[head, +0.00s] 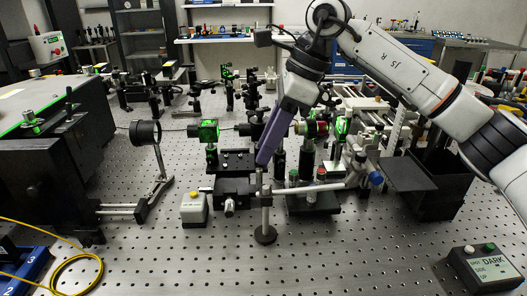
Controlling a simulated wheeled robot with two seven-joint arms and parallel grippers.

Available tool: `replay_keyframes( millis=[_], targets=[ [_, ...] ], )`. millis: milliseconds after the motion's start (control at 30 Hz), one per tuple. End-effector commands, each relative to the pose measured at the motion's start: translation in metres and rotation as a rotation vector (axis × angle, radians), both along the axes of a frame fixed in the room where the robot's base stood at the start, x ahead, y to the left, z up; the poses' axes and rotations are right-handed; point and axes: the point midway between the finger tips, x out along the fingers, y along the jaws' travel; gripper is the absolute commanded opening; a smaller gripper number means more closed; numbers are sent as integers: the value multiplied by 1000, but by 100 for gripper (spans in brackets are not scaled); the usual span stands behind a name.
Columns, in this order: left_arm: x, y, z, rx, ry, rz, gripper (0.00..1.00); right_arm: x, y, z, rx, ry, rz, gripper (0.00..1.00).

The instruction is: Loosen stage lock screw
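My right gripper (264,162) points down over the middle of the bench, its purple finger side-on. Its tips are close to a black translation stage (235,187) and a slim metal post (264,215); I cannot tell whether they touch anything, or whether the fingers are open. No screw is clearly identifiable as the stage lock screw. Small knobs near the stage are a silver one (229,207) at its front, a red one (321,173) and a blue one (376,179) to the right. My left gripper is not in view.
Green-lit optics (208,131) on posts crowd the bench behind. A black housing (40,165) stands left, with a yellow cable (78,259) in front. A display box reading DARK (490,268) is front right. The front middle is clear.

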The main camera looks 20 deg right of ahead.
Motion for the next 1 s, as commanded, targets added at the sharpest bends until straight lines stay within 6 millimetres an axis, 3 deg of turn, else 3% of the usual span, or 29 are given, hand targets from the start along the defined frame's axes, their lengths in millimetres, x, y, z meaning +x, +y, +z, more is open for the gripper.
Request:
replay_keyframes(
  millis=[200, 400, 1000],
  targets=[
    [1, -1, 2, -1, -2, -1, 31, -6, -16, 43, 1, -3, -3, 32],
    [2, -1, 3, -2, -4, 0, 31, -9, -26, 65, 0, 0, -2, 32],
    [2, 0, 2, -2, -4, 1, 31, -11, -28, 70, -1, 1, -1, 32]
  ],
)
